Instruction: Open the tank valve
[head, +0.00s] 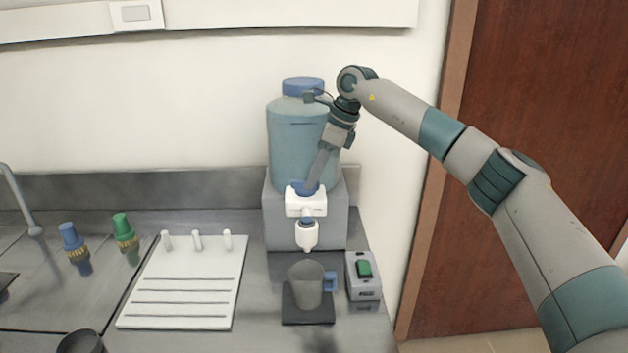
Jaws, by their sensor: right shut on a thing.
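A blue water tank (296,135) with a blue cap stands on a grey block against the wall. Its white tap (306,206) with a downward spout is at the tank's lower front, and the blue valve handle (300,187) sits on top of the tap. My right gripper (308,184) reaches down in front of the tank and is shut on the valve handle, which its fingers partly hide. A grey beaker (306,288) with a blue handle stands upright below the spout on a dark plate. My left gripper is not in view.
A grey device with a green switch (364,270) stands right of the beaker. A white rack (183,283) lies to the left, with green (125,232) and blue (72,240) bench taps beyond it. A wooden door (545,90) is at right.

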